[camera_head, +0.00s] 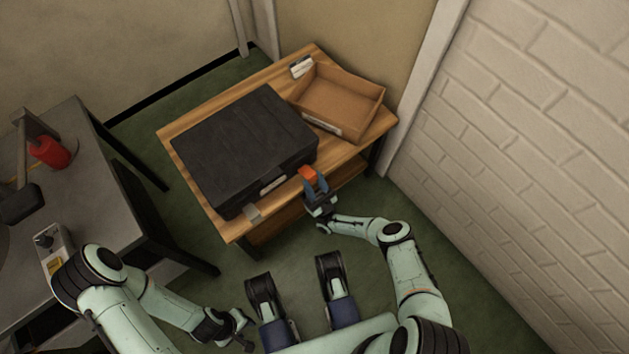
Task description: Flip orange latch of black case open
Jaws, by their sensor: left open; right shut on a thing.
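The black case (245,145) lies with its lid down on the wooden table. The orange latch (307,173) is at the right end of the case's front side. My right gripper (315,182) is at the latch, its fingers shut on it and partly hiding it. A grey latch (252,212) is at the left end of the same side. My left gripper (243,330) is open and empty, low in the view and well away from the case.
A brown open tray (340,102) stands on the wooden table (178,150) behind the case, beside a small white item (300,67). A grey workbench (75,190) with a red object (49,152) is at the left. A white brick wall (530,150) bounds the right.

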